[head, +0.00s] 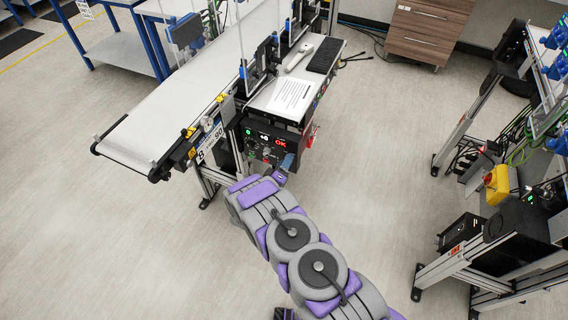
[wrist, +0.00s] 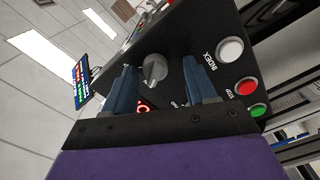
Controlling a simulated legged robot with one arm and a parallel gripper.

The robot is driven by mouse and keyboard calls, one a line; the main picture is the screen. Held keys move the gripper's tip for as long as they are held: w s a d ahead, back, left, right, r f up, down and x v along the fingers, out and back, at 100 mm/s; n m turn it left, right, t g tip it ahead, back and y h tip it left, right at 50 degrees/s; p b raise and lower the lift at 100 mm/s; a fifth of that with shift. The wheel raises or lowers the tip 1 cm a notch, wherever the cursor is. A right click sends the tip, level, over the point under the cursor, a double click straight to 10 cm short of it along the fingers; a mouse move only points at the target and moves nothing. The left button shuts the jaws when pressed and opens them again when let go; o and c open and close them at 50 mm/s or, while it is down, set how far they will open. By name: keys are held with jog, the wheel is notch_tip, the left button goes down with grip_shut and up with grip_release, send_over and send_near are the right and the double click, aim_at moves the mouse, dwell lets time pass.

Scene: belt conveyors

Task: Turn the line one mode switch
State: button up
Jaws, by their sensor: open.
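The mode switch (wrist: 154,70) is a grey rotary knob on a black control panel (wrist: 210,25). In the wrist view it shows between the two blue fingers of my gripper (wrist: 160,67). The fingers are open, with a gap on each side of the knob; I cannot tell how deep they reach around it. In the head view my gripper (head: 287,164) is at the front of the black control box (head: 262,133) under the conveyor's side shelf. My arm hides part of that box there.
A white button (wrist: 230,49) marked INDEX, a red button (wrist: 247,86) and a green button (wrist: 257,110) sit right of the fingers. The white belt conveyor (head: 190,85) is behind the box. Another machine frame (head: 470,255) stands at right. Open floor lies between.

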jog(key=shift+d, duration=0.15)
jog(key=p+v, duration=0.3)
jog(key=v, duration=1.4)
jog(key=shift+s, duration=0.15)
